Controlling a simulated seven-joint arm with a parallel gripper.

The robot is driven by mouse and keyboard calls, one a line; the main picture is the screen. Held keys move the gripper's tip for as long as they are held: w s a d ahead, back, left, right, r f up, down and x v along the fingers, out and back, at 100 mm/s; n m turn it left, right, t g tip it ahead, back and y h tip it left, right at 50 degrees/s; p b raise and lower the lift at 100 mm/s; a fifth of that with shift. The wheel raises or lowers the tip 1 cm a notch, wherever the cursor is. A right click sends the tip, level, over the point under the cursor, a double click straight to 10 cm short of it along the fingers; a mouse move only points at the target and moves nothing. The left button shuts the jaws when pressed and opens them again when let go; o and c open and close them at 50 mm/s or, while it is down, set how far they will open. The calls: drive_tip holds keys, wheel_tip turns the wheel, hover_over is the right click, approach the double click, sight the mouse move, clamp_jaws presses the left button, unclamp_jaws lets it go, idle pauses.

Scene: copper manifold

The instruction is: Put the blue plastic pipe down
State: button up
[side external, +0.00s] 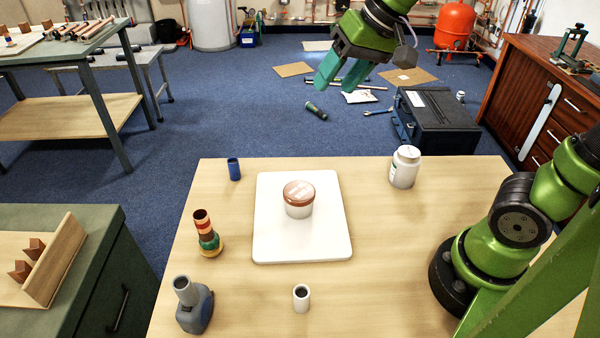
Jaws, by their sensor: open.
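The blue plastic pipe (234,169) is a short dark blue tube. It stands upright on the wooden table (400,270), near the back left corner. My gripper (337,84) has teal fingers and is raised high, at the top of the side external view. Its fingers are apart with nothing between them. It is well clear of the pipe, up and to the right of it in the picture.
A white board (285,245) in the middle bears a copper-lidded white jar (299,200). Around it stand a white bottle (404,167), a multicoloured stack of rings (207,232), a grey-blue tool (194,305) and a short white pipe (301,298).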

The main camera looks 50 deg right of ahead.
drive_tip(key=s+f+t, duration=0.2)
drive_tip(key=s+f, duration=0.3)
drive_tip(key=s, duration=0.4)
drive_tip(key=shift+s+d, duration=0.25)
drive_tip(key=shift+d, duration=0.15)
drive_tip(key=shift+r, duration=0.1)
idle(0.4)
